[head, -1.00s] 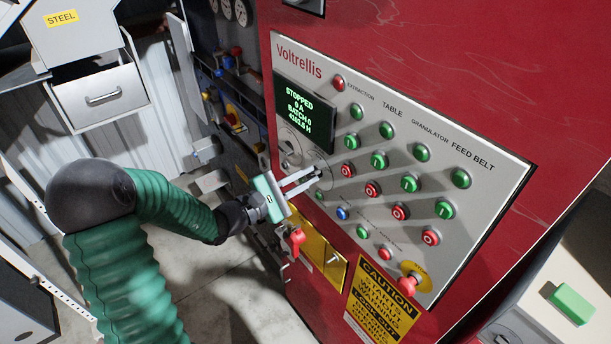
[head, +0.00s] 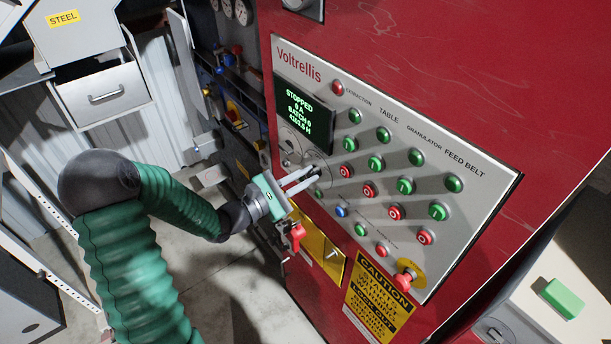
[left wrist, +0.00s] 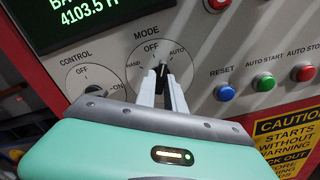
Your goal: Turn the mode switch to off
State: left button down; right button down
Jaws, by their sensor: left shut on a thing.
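The mode switch (left wrist: 163,70) is a small dark knob on a round plate marked HAND, OFF and AUTO on the grey control panel (head: 460,215). My left gripper (left wrist: 162,76) is shut on this knob, one pale finger on each side. The knob's upper end points upward, near the gap between OFF and AUTO; its exact setting is hard to tell. In the head view my left gripper (head: 316,173) reaches the panel below the display and its fingers hide most of the knob. My right gripper is not in view.
The control switch (left wrist: 90,74) sits left of the mode switch. The reset button (left wrist: 224,92) and other buttons are to its right. A red handle (head: 297,235) on a yellow plate is just below my gripper. The display (head: 303,112) reads STOPPED.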

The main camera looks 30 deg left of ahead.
pick_arm(q)
jog(key=shift+n+p, duration=1.6)
jog(key=shift+p, duration=0.05)
jog(key=shift+f+n, duration=0.1)
jog(key=shift+n, duration=0.3)
jog(key=shift+n+p, duration=0.4)
jog(key=shift+p, duration=0.35)
jog(key=shift+n+p, duration=0.5)
jog(key=shift+n, duration=0.1)
jog(key=c, duration=1.3)
grip_release()
